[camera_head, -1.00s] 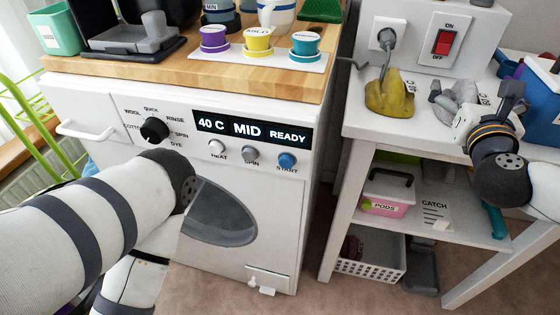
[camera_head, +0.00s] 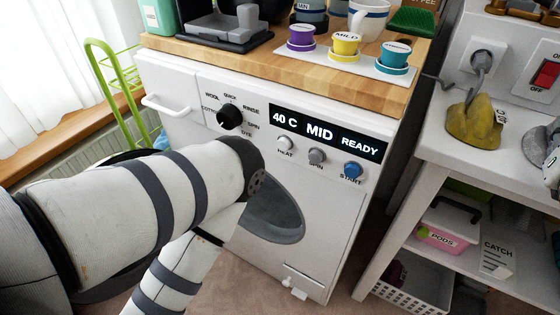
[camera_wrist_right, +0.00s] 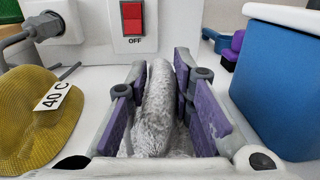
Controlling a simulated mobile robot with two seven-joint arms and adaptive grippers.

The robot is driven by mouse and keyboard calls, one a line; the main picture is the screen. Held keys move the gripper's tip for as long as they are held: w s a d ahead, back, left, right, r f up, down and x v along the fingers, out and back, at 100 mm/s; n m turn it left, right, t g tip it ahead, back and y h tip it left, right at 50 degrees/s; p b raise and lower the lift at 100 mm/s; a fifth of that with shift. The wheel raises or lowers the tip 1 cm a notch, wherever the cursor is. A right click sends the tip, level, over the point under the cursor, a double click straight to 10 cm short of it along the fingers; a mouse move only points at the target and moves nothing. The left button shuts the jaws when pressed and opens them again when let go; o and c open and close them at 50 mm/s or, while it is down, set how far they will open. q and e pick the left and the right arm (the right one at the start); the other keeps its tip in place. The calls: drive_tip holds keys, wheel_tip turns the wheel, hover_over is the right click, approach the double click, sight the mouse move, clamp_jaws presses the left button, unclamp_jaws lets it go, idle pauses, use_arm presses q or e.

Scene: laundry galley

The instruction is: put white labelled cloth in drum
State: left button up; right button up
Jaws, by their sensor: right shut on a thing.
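A fluffy pale grey-white cloth (camera_wrist_right: 155,105) stands between the purple pads of my right gripper (camera_wrist_right: 158,110) in the right wrist view. The gripper is shut on it, low over the white bench top. No label shows on the visible part of the cloth. In the head view only a sliver of grey and white shows there at the right edge. The white washing machine (camera_head: 325,235) has a dark oval drum window (camera_head: 275,222), partly hidden by my left arm. I cannot tell whether its door is open. My left gripper is out of view.
A yellow cloth (camera_head: 473,122) labelled 40 C (camera_wrist_right: 52,97) lies left of my right gripper. A blue bin (camera_wrist_right: 280,85) stands close on its right. The red switch (camera_wrist_right: 132,18) is behind. Cups (camera_head: 345,45) stand on the wooden top. A pink box (camera_head: 443,238) sits below the bench.

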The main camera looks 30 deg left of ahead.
drive_tip(key=shift+r, duration=0.1)
clamp_jaws()
drive_tip(key=shift+r+p, duration=1.25)
drive_tip(key=shift+r, duration=1.25)
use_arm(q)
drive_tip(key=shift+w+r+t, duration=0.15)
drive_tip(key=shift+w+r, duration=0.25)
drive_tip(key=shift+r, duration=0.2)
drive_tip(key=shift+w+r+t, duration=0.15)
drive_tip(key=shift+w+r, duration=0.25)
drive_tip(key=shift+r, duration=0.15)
use_arm(e)
drive_tip(key=shift+f, duration=0.1)
